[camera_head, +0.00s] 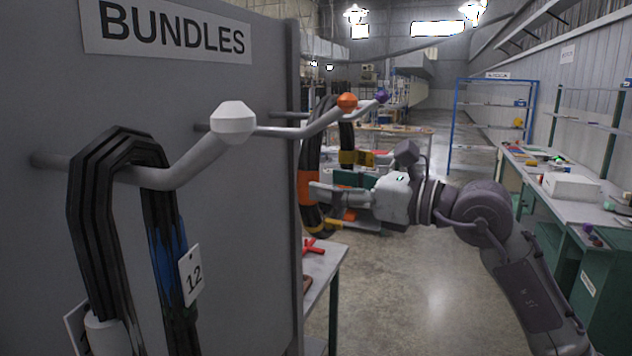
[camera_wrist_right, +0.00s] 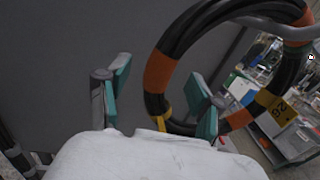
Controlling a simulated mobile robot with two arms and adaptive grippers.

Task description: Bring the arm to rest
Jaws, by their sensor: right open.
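My right gripper (camera_head: 325,193) is open at the middle of the head view, its arm coming in from the right. Its two green-padded fingers stand apart in the right wrist view (camera_wrist_right: 158,98), with nothing held between them. A black hose coil with orange bands (camera_head: 307,160) hangs from a hook, beside the fingertips in the head view. In the wrist view the coil (camera_wrist_right: 160,72) hangs beyond the fingers, and the right finger overlaps it. I cannot tell whether they touch. My left gripper is not in view.
A grey panel (camera_head: 250,250) marked BUNDLES fills the left. A white-tipped hook (camera_head: 195,160) carries a black hose bundle (camera_head: 95,220) with tag 12. A small table (camera_head: 325,265) stands beyond the panel. A workbench (camera_head: 545,180) lines the right. Open floor (camera_head: 400,300) lies between.

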